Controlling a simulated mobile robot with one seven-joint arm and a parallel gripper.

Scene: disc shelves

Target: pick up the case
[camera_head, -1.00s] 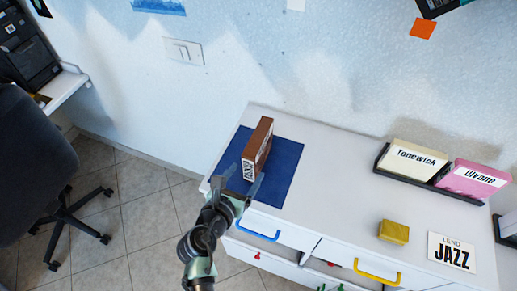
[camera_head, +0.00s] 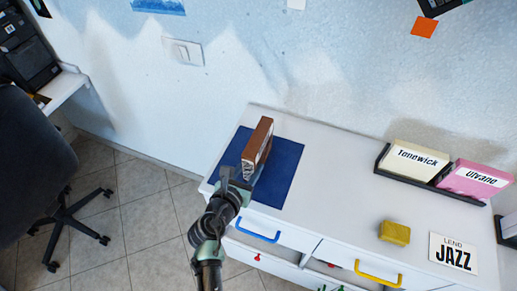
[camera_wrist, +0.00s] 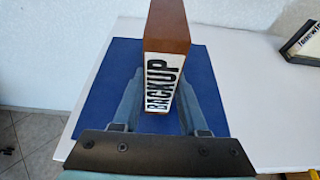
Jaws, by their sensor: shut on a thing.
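The case is a brown upright box (camera_head: 259,142) standing on a dark blue mat (camera_head: 287,172) at the left end of the white cabinet top. In the wrist view the case (camera_wrist: 168,38) shows a white label reading "BACKUP" on the side facing me. My gripper (camera_head: 243,176) is at the near end of the case, with a finger on each side of it. In the wrist view my gripper (camera_wrist: 160,106) is shut on the case, and the label sits between the two fingers. The case appears to rest on the mat; its base is partly hidden by my gripper.
A black holder (camera_head: 437,184) with cases labelled "Tonewick" (camera_head: 416,159) and "Ulvane" (camera_head: 476,178) stands at the right. A yellow block (camera_head: 395,232) and a "LEND JAZZ" card (camera_head: 453,253) are nearer the front. The wall (camera_head: 230,75) rises behind. An office chair (camera_head: 40,165) is on the left.

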